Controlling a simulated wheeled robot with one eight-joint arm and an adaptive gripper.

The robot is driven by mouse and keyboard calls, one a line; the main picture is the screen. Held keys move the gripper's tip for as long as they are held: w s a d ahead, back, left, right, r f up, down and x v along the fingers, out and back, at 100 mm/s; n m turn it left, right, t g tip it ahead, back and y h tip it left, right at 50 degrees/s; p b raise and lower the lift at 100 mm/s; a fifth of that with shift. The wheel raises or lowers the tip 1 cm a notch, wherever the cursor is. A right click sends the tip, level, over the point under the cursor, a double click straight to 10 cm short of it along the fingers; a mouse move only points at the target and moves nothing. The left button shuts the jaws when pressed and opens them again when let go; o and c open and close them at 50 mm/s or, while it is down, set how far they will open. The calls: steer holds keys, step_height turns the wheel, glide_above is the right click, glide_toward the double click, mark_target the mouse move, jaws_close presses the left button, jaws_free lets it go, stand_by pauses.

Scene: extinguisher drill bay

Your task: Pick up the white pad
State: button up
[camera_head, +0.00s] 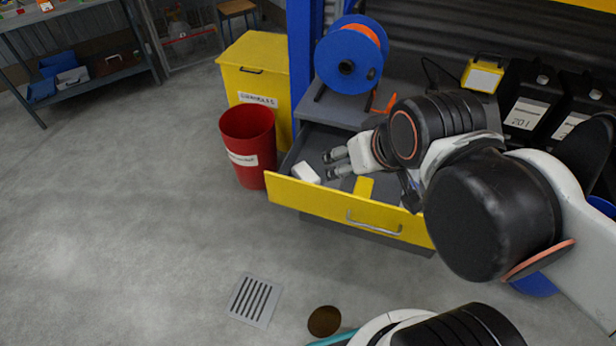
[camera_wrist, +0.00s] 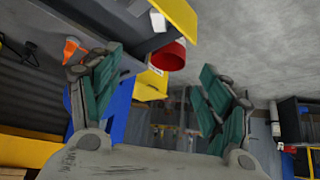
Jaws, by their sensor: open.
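A small white pad (camera_head: 306,173) lies in the left front corner of the open drawer (camera_head: 330,205), which has a yellow front. It also shows small in the wrist view (camera_wrist: 158,21), near the top, by the drawer's yellow front. My gripper (camera_head: 331,164) is over the drawer, just right of the pad, its fingers pointing left. The two fingers are apart with nothing between them. In the wrist view my gripper (camera_wrist: 160,72) is spread wide, and the pad is beyond the fingertips. I cannot tell the exact height above the drawer floor.
A yellow piece (camera_head: 364,187) lies in the drawer under my gripper. A red bin (camera_head: 248,150) and a yellow cabinet (camera_head: 256,75) stand left of the drawer. A blue reel (camera_head: 350,55) and black cases (camera_head: 530,95) sit on the bench above.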

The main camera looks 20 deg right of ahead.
steer(key=shift+o, duration=0.5)
steer(key=n+g+p, duration=0.2)
steer(key=n+g, duration=0.2)
steer(key=g, duration=0.2)
glide_above(306, 172)
steer(key=s, duration=0.2)
step_height(306, 172, down, 28)
steer(key=f, duration=0.1)
steer(key=f+b, duration=0.1)
steer(key=f, duration=0.1)
steer(key=w+f+b, duration=0.1)
steer(key=f, duration=0.2)
steer(key=f+b, duration=0.1)
steer(key=f, duration=0.2)
steer(key=shift+w+d+f, duration=0.2)
steer(key=shift+d, duration=0.05)
steer(key=shift+w+a+f+b, duration=0.15)
steer(key=shift+f+b, duration=0.7)
steer(key=shift+f, duration=0.5)
steer(key=shift+w+a+f+b, duration=0.15)
steer(key=shift+f+b, duration=0.65)
steer(key=shift+f, duration=0.5)
steer(key=shift+s+r, duration=0.1)
